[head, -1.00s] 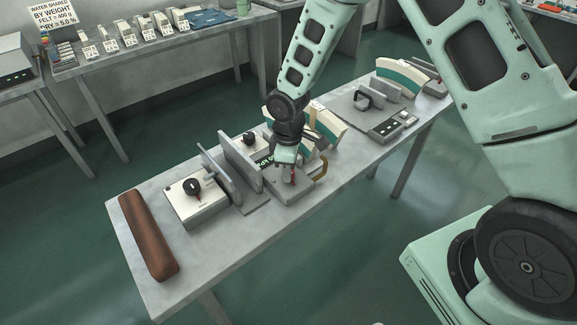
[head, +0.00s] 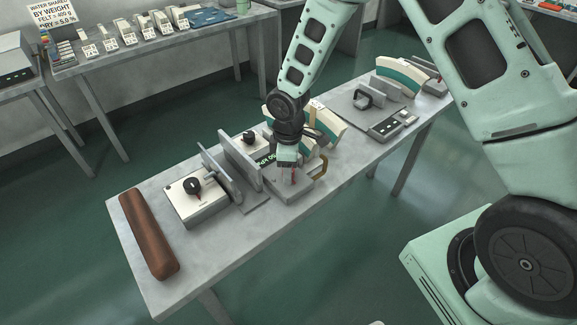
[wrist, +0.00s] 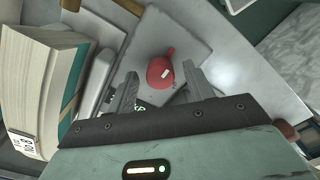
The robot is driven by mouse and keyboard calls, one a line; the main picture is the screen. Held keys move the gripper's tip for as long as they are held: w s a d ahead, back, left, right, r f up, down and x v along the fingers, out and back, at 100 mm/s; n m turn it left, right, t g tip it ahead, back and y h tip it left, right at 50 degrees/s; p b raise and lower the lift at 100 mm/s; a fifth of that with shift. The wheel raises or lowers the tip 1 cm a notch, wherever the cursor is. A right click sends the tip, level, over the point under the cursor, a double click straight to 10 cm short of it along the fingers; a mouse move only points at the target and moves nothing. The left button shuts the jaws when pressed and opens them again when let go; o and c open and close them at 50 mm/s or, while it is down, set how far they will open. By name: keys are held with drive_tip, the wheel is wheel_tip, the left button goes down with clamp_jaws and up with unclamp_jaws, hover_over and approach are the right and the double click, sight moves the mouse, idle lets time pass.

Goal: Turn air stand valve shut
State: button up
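The valve is a red rounded handle with a short stem and a white mark (wrist: 160,72), on a grey plate (wrist: 185,38) in the wrist view. My gripper (wrist: 159,76) is open, with one finger on each side of the red handle and a visible gap on both sides. In the head view my gripper (head: 287,178) points down over the grey stand base (head: 296,192).
Upright grey plates (head: 240,160) and a white box with a black knob (head: 200,205) stand left of my gripper. An ochre loop (head: 320,168) is close on the right. A brown roll (head: 148,235) lies at the table's left end. Cream-and-teal curved blocks (head: 403,76) stand farther right.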

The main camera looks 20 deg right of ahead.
wheel_tip(320, 180, up, 17)
drive_tip(key=b, duration=0.1)
drive_tip(key=shift+r, duration=0.2)
idle(0.4)
drive_tip(key=s+a+r+m, duration=0.2)
drive_tip(key=s+a, duration=0.1)
drive_tip(key=s, duration=1)
drive_tip(key=s+a+r+m, duration=0.2)
drive_tip(key=s+a+m, duration=0.1)
drive_tip(key=s, duration=1)
drive_tip(key=shift+s+a+y, duration=0.15)
drive_tip(key=shift+s+y, duration=0.15)
drive_tip(key=shift+s, duration=0.1)
